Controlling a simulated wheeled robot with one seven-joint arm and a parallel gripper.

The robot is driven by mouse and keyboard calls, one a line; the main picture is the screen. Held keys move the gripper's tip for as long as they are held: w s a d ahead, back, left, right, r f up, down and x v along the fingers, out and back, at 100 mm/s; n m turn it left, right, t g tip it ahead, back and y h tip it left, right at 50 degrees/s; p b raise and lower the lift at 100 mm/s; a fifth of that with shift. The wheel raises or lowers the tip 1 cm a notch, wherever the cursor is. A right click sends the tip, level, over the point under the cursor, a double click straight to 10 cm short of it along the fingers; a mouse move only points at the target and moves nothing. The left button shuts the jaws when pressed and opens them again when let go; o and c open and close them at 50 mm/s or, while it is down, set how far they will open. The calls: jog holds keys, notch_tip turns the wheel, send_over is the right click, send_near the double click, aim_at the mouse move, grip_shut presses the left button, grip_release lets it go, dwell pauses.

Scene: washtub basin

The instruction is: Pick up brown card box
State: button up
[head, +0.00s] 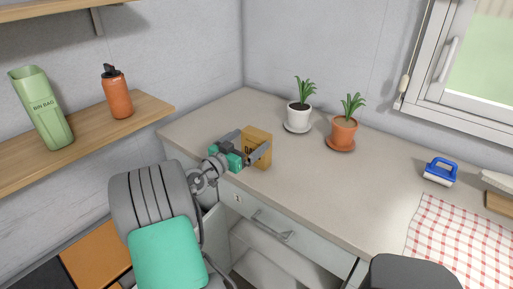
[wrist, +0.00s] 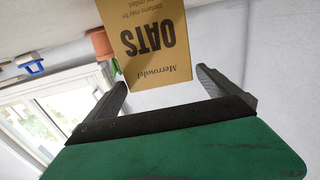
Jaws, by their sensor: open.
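The brown card box (head: 257,139) stands on the grey counter (head: 310,190) near its left end. It shows in the wrist view (wrist: 157,60), upside down, with "OATS" and "Merrowdel" printed on it. My gripper (head: 251,146) reaches it from the left in the head view. In the wrist view my gripper (wrist: 162,80) is open, with one finger towards each side of the box. The box's near end lies around the fingertips. I cannot tell whether either finger touches it. In the head view my gripper partly hides the box.
A white pot (head: 299,118) and an orange pot (head: 342,134) with plants stand behind and right. A blue-handled brush (head: 440,171) and a checked cloth (head: 460,240) lie farther right. A wall shelf (head: 85,135) is at left. The counter's middle is clear.

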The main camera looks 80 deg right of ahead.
jog(key=p+x, duration=0.1)
jog(key=x, duration=0.3)
jog(key=shift+s+d+f, duration=0.15)
jog(key=shift+f, duration=0.05)
jog(key=shift+c, duration=0.2)
jog(key=c, duration=1)
